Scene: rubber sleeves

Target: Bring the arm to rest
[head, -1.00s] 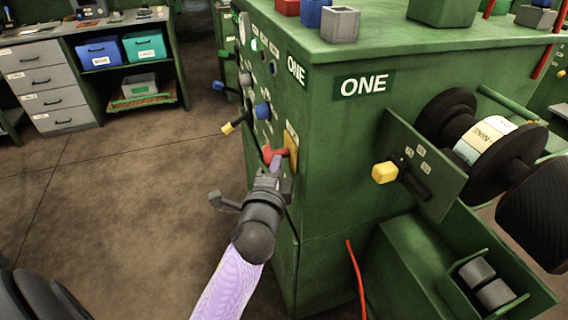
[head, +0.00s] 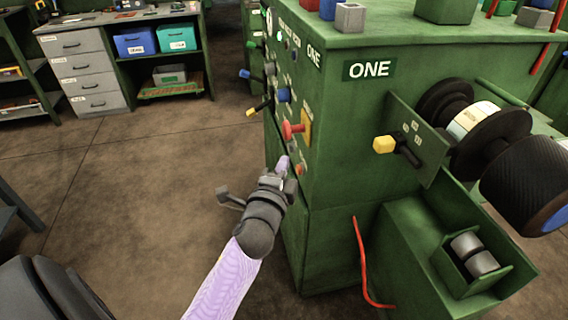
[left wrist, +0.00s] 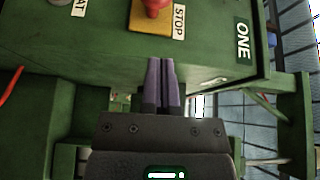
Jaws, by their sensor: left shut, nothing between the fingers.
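My left gripper (head: 284,166) is in front of the control panel side of the green machine (head: 345,130) marked ONE, below the red stop button (head: 291,131). In the left wrist view its two purple fingers (left wrist: 160,80) lie together, shut and empty. The stop button on its yellow plate (left wrist: 150,22) shows at the top of that view, apart from the fingertips. My left arm has a lilac sleeve. My right gripper is not in view.
Levers with a yellow tip (head: 252,112) and blue knob (head: 284,95) stick out of the panel. A yellow-knobbed lever (head: 384,145) and black reel (head: 497,128) stand at the right. A drawer bench (head: 90,70) is far left. The floor (head: 130,190) at left is clear.

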